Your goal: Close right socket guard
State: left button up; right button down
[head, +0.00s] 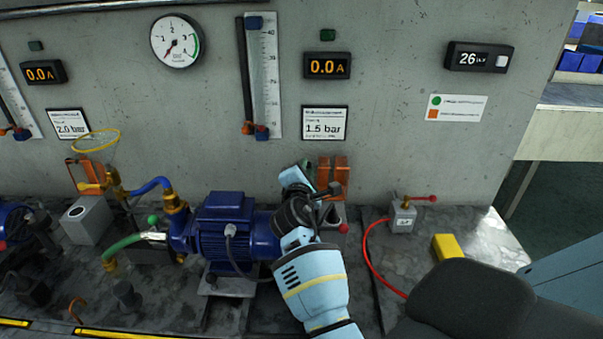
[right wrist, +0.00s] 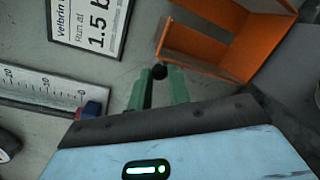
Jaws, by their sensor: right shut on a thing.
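The right socket guard (head: 340,176) is an orange box-like part low on the grey wall, below the 1.5 bar card. In the right wrist view the guard (right wrist: 225,48) shows its hollow inner side and looks open. My right gripper (head: 322,173) is at the guard's left edge, partly covering it. Its green fingers (right wrist: 157,88) are shut on a small black knob (right wrist: 160,72) at the guard's edge. The socket behind is hidden. My left gripper is not in view.
A blue pump motor (head: 228,228) stands on the bench left of my right forearm. A valve block with a red lever (head: 404,214), a red hose (head: 372,262) and a yellow block (head: 447,246) lie to the right. Another orange guard (head: 76,178) is at far left.

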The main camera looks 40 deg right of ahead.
jog(key=shift+s+a+t+h+b, duration=0.15)
jog(key=shift+s+t+h+b, duration=0.1)
jog(key=shift+t+h+b, duration=0.1)
jog(key=c, duration=1.6)
grip_release()
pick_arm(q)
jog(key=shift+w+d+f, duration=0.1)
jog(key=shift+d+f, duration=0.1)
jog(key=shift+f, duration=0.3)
pick_arm(e)
jog(key=shift+r, duration=0.15)
